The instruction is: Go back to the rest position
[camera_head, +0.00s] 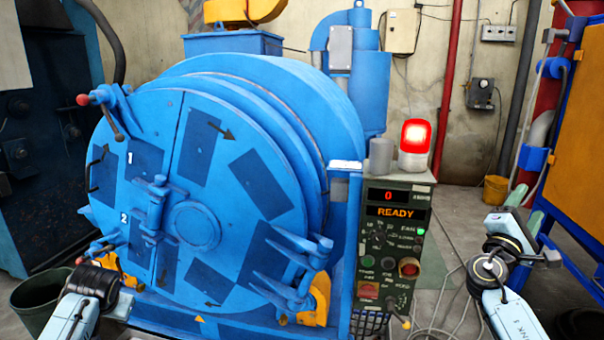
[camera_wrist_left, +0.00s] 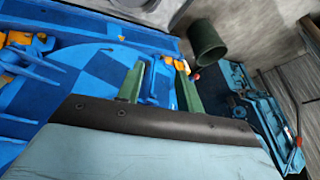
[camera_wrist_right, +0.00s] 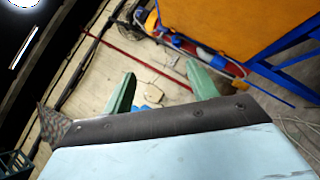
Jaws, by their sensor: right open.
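The big round blue drum door (camera_head: 190,200) of the blaster is closed in the head view. Beside it stands the control panel (camera_head: 395,245), with "READY" and a red 0 on its displays and a red lamp (camera_head: 415,140) lit on top. My right gripper (camera_head: 526,207) is raised at the right, away from the machine; the right wrist view shows its green fingers (camera_wrist_right: 160,80) apart and empty. In the left wrist view my left gripper (camera_wrist_left: 160,75) has its two green fingers apart, nothing between them, with the blue door behind. Its fingers are hidden in the head view.
A dark green bin (camera_head: 42,300) stands at the lower left, also in the left wrist view (camera_wrist_left: 207,45). A dark machine (camera_head: 40,130) is at the left. An orange panel in a blue frame (camera_head: 580,150) is close by my right arm. Cables lie on the floor.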

